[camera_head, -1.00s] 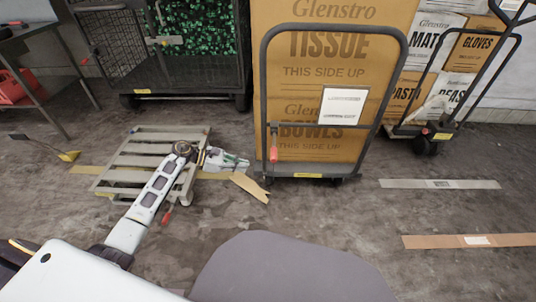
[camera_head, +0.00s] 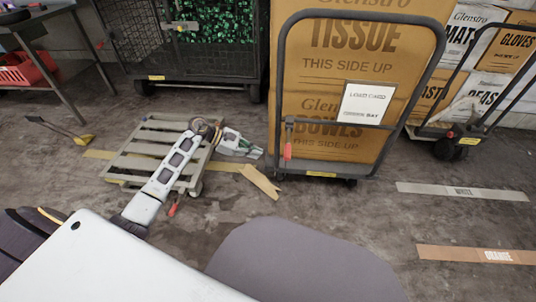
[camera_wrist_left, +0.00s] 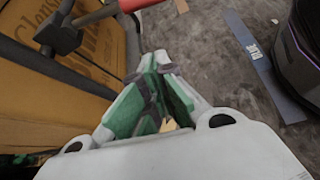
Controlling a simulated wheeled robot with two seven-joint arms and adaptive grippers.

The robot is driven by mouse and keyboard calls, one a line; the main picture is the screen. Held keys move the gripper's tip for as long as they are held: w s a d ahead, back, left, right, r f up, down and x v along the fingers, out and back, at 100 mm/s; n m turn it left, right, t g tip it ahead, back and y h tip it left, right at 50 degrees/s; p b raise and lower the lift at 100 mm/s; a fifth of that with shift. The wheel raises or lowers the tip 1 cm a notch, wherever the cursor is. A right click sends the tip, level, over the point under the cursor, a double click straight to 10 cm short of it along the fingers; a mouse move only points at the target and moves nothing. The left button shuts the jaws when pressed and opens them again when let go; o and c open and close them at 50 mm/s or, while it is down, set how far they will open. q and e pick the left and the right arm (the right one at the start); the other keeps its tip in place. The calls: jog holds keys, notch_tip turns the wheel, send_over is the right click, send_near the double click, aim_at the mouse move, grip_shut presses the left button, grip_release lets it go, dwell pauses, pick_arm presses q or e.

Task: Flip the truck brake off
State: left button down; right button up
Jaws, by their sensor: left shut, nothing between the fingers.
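The truck (camera_head: 434,62) is a dark platform cart with a looped push handle, loaded with brown cartons. A lever with a red grip (camera_head: 287,150), seemingly the brake, hangs downward at the left post of its handle. My left gripper (camera_head: 254,152) is shut and empty, a little left of the red grip and apart from it in the head view. In the left wrist view the green-padded fingers (camera_wrist_left: 158,62) point toward the truck, and the red grip (camera_wrist_left: 134,4) shows at the top edge beyond them. My right gripper is not in view.
A torn cardboard piece (camera_head: 260,182) lies before the truck. A wire cage (camera_head: 215,50) stands behind, another loaded cart (camera_head: 448,134) at right. Floor strips (camera_head: 462,191) lie at right; the floor between is clear.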

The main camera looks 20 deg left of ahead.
aim_at(288, 143)
pick_arm(q)
jog(key=shift+b+x, duration=1.55)
jog(key=shift+x, duration=3.45)
jog(key=shift+s+d+r+b, duration=0.1)
jog(key=shift+d+r+b, duration=0.1)
jog(key=shift+r, duration=0.8)
jog(key=shift+s+d+r+b, duration=0.15)
jog(key=shift+d+r, duration=0.05)
jog(key=shift+r, duration=0.8)
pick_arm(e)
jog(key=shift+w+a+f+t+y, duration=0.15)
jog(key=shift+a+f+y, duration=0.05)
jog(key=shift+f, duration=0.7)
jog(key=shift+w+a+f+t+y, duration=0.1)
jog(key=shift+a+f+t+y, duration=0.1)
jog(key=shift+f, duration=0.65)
